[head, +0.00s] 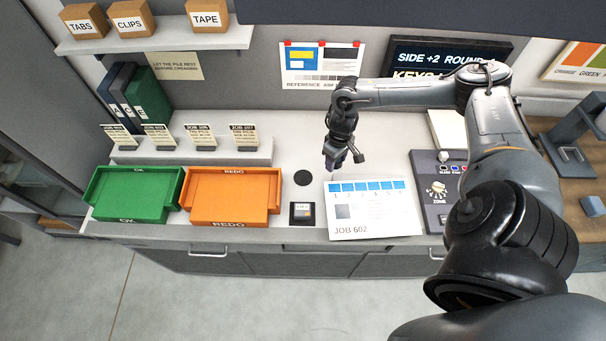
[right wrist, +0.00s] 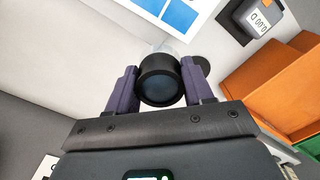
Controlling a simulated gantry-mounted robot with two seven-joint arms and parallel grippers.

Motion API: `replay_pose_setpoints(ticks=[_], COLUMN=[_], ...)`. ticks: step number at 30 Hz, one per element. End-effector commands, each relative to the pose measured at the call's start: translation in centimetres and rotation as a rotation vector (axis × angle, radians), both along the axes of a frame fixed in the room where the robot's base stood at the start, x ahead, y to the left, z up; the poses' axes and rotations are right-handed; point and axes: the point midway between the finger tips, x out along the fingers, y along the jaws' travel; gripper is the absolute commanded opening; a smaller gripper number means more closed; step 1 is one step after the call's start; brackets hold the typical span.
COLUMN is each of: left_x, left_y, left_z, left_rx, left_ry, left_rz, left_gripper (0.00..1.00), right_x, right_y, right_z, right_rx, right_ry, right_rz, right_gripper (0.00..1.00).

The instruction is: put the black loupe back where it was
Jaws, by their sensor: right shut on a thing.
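The black loupe (right wrist: 160,82) is a short black cylinder with a dark glass face, seen between the two fingers of my right gripper (right wrist: 161,90) in the right wrist view. The gripper is shut on it. In the head view my right gripper (head: 343,160) hangs above the counter, behind the JOB 602 sheet; the loupe is too small to make out clearly there. A flat black disc (head: 303,178) lies on the counter to the left of the gripper. It shows partly behind a finger in the right wrist view. My left gripper is not in view.
The JOB 602 sheet (head: 375,222) lies at the counter's front. A small black meter (head: 302,213) stands left of it. An orange REDO tray (head: 233,222) and a green OK tray (head: 125,213) lie further left. A control panel (head: 437,217) is at right.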

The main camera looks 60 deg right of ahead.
Motion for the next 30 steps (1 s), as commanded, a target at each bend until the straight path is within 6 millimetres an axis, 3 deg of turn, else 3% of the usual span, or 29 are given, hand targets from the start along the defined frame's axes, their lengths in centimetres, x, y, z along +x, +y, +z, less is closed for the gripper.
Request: replay_pose_setpoints(ticks=[15, 25, 30], left_x=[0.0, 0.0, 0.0], left_y=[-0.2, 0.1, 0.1], left_z=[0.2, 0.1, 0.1], left_rx=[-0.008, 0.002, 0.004], left_ry=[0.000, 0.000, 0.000], left_rz=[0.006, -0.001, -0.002], left_gripper=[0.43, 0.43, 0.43], right_x=[8.9, 10.2, 10.2], right_y=[3.1, 3.5, 3.5], right_z=[-5.5, -7.0, -9.1], right_rx=[0.004, 0.001, 0.001], right_ry=[-0.002, 0.002, 0.002], right_rz=[0.000, 0.001, 0.001], right_gripper=[0.21, 0.21, 0.21])
